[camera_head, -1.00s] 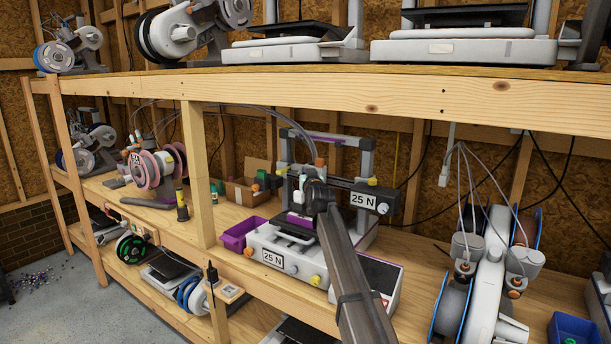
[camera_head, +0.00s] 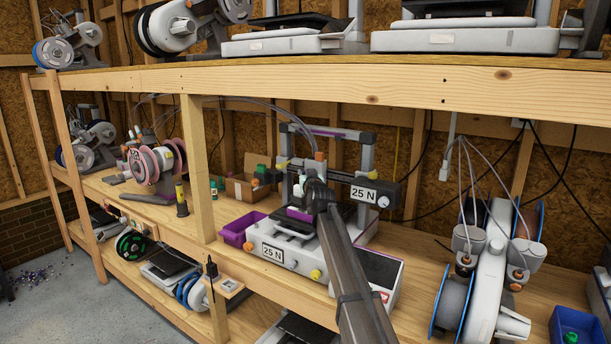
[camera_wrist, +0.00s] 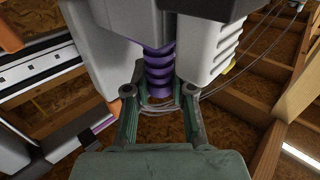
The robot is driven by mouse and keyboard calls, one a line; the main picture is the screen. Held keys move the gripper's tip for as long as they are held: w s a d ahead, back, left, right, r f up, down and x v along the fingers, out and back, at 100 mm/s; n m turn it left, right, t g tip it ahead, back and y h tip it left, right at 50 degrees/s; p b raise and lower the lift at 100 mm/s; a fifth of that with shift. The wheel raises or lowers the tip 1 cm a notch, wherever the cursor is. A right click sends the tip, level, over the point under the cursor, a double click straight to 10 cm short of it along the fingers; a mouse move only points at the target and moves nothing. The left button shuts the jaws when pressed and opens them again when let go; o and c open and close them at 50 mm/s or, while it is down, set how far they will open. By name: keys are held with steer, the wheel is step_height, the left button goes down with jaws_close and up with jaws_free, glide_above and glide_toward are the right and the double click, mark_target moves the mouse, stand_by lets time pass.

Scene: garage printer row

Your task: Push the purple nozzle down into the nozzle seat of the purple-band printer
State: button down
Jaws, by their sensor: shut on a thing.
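The purple-band printer (camera_head: 345,225) stands on the middle shelf, with a purple strip on its top bar and "25 N" labels. My gripper (camera_head: 314,192) is at its print head, and my arm hides much of that area. In the wrist view the purple nozzle (camera_wrist: 158,72) is a ribbed purple piece directly below the print head's light grey body (camera_wrist: 110,40). My gripper (camera_wrist: 160,95) is shut on it, with one finger on each side. The nozzle seat is hidden, so I cannot tell how deep the nozzle sits.
A purple bin (camera_head: 240,230) stands left of the printer, with a wooden post (camera_head: 196,170) beyond it. A spool machine (camera_head: 487,265) and a blue bin (camera_head: 577,327) are to the right. The upper shelf's front beam (camera_head: 350,88) runs above my arm.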

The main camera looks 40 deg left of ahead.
steer(key=shift+f, duration=0.25)
steer(key=c, duration=0.9)
jaws_free()
steer(key=v, duration=1.2)
steer(key=shift+f, duration=0.1)
